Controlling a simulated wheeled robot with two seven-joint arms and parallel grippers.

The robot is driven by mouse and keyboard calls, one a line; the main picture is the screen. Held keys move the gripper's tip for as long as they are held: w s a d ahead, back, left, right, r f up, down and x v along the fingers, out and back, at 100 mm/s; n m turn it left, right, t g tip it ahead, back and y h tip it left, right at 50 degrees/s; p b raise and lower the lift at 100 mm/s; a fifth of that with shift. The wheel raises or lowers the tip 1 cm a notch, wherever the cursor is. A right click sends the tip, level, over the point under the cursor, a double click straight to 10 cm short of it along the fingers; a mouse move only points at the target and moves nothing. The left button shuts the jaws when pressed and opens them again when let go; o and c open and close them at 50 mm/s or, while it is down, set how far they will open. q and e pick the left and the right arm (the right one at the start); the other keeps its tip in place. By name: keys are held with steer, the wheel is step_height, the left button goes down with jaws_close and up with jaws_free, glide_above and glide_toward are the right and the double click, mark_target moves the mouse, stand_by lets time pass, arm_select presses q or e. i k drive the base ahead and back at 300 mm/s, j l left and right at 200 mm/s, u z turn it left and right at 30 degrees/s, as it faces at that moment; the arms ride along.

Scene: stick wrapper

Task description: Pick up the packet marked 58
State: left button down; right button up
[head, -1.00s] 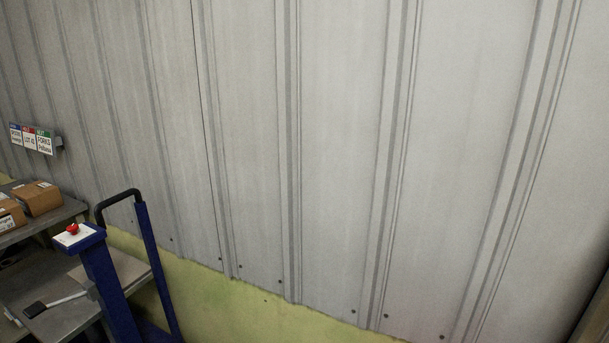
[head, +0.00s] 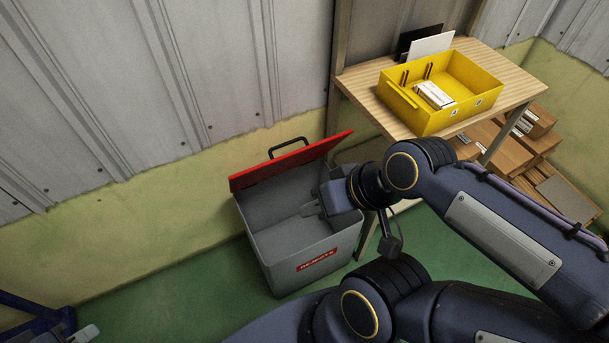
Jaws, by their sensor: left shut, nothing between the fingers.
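White packets (head: 434,94) lie in a yellow bin (head: 420,118) on the wooden table. Any number on them is too small to read, so I cannot tell whether one is marked 58. My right gripper (head: 308,209) is over the open grey waste bin, well left of and below the yellow bin. Its fingers are small and partly lost against the grey, and I see no packet there. My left gripper (head: 88,332) shows only as a grey tip at the bottom left edge, shut and empty, far from the packets.
The grey bin (head: 296,252) has a raised red lid (head: 290,161) and stands on the green floor left of the wooden table (head: 362,87). A white card (head: 431,45) and a dark panel stand behind the yellow bin. Cardboard boxes (head: 497,152) lie below the table.

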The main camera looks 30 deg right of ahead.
mark_target(439, 100)
steer(key=i+j+z, duration=0.2)
steer(key=z, duration=0.25)
steer(key=i+j+z, duration=0.1)
steer(key=j+z, duration=0.3)
steer(key=i+j+z, duration=0.1)
steer(key=j+z, duration=0.8)
steer(key=i+j+z, duration=0.2)
steer(key=j+z, duration=0.25)
steer(key=l+u, duration=0.15)
steer(key=l, duration=0.25)
steer(key=k+l+u, duration=0.15)
steer(key=l, duration=0.25)
steer(key=l+u, duration=0.15)
steer(key=l, duration=0.25)
steer(key=k+l+u, duration=0.15)
steer(key=l, duration=0.25)
steer(key=l+u, duration=0.15)
steer(key=l, duration=0.25)
steer(key=i+l+u, duration=0.1)
steer(key=l+u, duration=0.35)
steer(key=l, duration=0.35)
steer(key=l+u, duration=0.4)
steer(key=l, duration=0.35)
steer(key=k, duration=0.05)
